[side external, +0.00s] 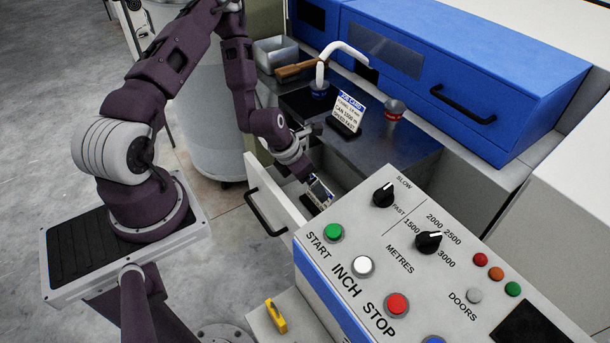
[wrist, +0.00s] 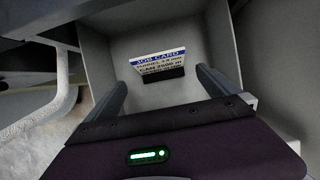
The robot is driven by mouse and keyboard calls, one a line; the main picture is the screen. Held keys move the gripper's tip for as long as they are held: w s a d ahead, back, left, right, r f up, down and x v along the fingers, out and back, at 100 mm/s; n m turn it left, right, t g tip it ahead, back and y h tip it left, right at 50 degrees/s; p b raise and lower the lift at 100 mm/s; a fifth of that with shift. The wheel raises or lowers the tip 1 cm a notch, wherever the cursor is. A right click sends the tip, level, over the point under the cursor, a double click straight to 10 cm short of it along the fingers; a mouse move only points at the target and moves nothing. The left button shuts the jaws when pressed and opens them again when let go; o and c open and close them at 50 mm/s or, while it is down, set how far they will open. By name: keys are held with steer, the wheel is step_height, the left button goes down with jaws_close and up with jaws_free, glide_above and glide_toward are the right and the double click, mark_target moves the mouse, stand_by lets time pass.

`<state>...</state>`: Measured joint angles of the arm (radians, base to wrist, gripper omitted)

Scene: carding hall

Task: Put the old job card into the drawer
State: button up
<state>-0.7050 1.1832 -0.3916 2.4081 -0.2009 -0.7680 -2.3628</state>
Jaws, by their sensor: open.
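The drawer (side external: 262,182) is pulled open below the counter. A white job card with a blue header (wrist: 158,60) and a dark base is inside it; in the side view this card (side external: 321,194) is partly hidden by my gripper. My gripper (side external: 313,180) reaches down into the drawer. In the wrist view its fingers (wrist: 160,78) are spread apart, with the card just beyond and between the tips, and nothing is held. A second job card (side external: 349,108) stands tilted back in a dark holder on the counter. I cannot tell from its looks which card is older.
On the counter are a white curved spout (side external: 340,50), a small grey cup with a red band (side external: 394,110), a wooden-handled brush (side external: 298,68) and a grey bin (side external: 276,50). A control panel (side external: 400,260) stands close to the drawer's right. A blue cover (side external: 460,70) rises behind.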

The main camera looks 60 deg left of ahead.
steer(key=s+d+r+m, duration=0.1)
steer(key=d+r+m, duration=0.2)
steer(key=r+m, duration=0.7)
steer(key=s+d+r+m, duration=0.1)
steer(key=d+r+m, duration=0.1)
steer(key=r+m, duration=0.8)
steer(key=s+d+r+m, duration=0.2)
steer(key=s+r+m, duration=0.6)
steer(key=s, duration=0.1)
steer(key=s+d+r+m+t, duration=0.1)
steer(key=s+d+r+m, duration=0.2)
steer(key=s+r+m, duration=0.5)
steer(key=shift+s+d, duration=0.2)
steer(key=shift+s, duration=0.55)
